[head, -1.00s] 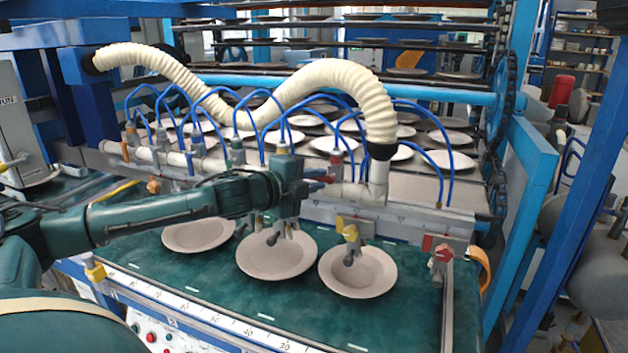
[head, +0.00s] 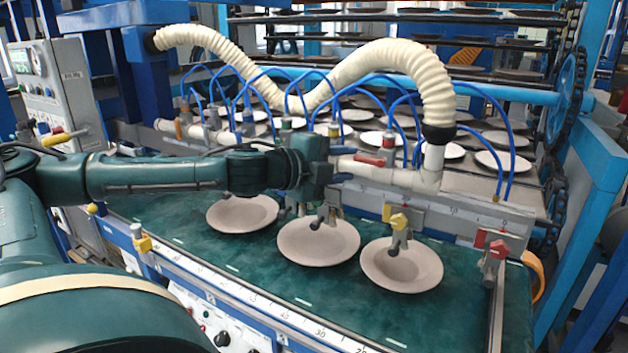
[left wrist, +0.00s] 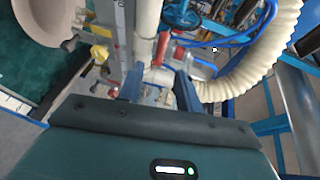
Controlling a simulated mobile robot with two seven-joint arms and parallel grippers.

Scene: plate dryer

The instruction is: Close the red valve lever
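The red valve lever (head: 370,158) sits on the pipework along the far side of the green table, just left of the bent white pipe. It also shows in the left wrist view (left wrist: 163,48), beyond the fingers and roughly in line with the gap between them. My left gripper (head: 335,150) is just left of the lever in the head view. Its two blue fingers (left wrist: 160,86) are apart with no object held between them. I cannot tell whether a finger touches the lever. My right gripper is not in view.
Three plates lie on the green table (head: 330,295) below the arm. A cream corrugated hose (head: 425,75) and several blue tubes arch over the pipework. A yellow clamp (head: 398,220) and a red clamp (head: 495,247) stand to the right. A rack with plates is behind.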

